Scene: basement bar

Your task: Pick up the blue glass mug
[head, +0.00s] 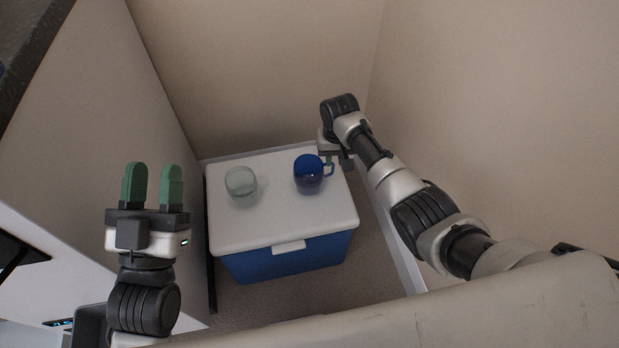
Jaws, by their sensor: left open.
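The blue glass mug (307,180) stands upright on the white lid of a cooler (260,230), right of the lid's middle, with its handle on the right side. My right gripper (333,161) is at the mug's handle side, close to the handle. Its fingers are small and partly hidden, so I cannot tell whether they touch the handle or are closed. My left gripper (151,172) is open and empty, with two green fingers pointing up, left of the cooler and away from the mug.
A clear glass mug (241,183) stands on the lid left of the blue mug, with a gap between them. The cooler has a blue body and sits in a narrow nook between beige walls (270,70). The front part of the lid is clear.

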